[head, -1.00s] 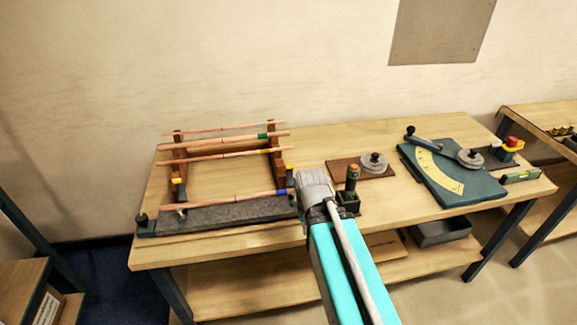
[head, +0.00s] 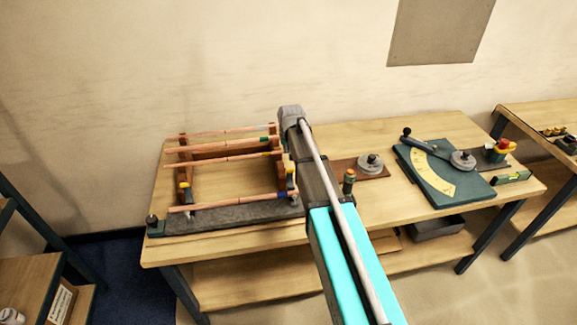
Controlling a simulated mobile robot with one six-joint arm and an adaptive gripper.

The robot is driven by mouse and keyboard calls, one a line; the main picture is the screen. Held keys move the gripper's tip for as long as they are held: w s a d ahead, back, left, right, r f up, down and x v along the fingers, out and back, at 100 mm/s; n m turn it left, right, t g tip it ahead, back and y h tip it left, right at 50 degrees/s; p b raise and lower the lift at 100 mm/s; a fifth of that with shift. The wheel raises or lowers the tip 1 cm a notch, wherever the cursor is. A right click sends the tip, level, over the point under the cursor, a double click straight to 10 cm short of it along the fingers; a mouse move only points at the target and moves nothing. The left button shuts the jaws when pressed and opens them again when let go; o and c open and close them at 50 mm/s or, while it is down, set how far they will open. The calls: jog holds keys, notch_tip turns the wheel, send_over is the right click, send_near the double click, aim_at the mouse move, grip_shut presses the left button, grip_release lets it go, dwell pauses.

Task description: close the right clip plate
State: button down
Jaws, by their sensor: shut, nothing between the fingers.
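A wooden rack (head: 210,154) on the left of the bench holds several copper pipes (head: 222,161) with coloured bands. Its right upright has a small yellow and blue piece (head: 291,180), which seems to be the right clip plate. Its open or closed state is too small to tell. A similar yellow piece (head: 184,187) is on the left upright. My arm reaches up past the rack's right side, with its grey wrist joint above the rack's back right corner. My gripper's fingers are hidden behind the arm.
A dark grey base (head: 225,217) lies in front of the rack. Right of my arm are a brown board with a grey disc (head: 370,163), a small green-capped post (head: 349,178) and a dark bending plate with a yellow scale (head: 431,178). The bench front (head: 400,212) is clear.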

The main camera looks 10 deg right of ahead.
aim_at(290, 176)
jog(key=shift+f, duration=0.2)
dwell(0.3)
jog(key=b+x, duration=1)
jog(key=shift+s+r, duration=0.15)
jog(key=shift+s, duration=0.85)
jog(key=shift+s+r, duration=0.1)
jog(key=shift+s, duration=0.95)
jog(key=shift+a, duration=0.15)
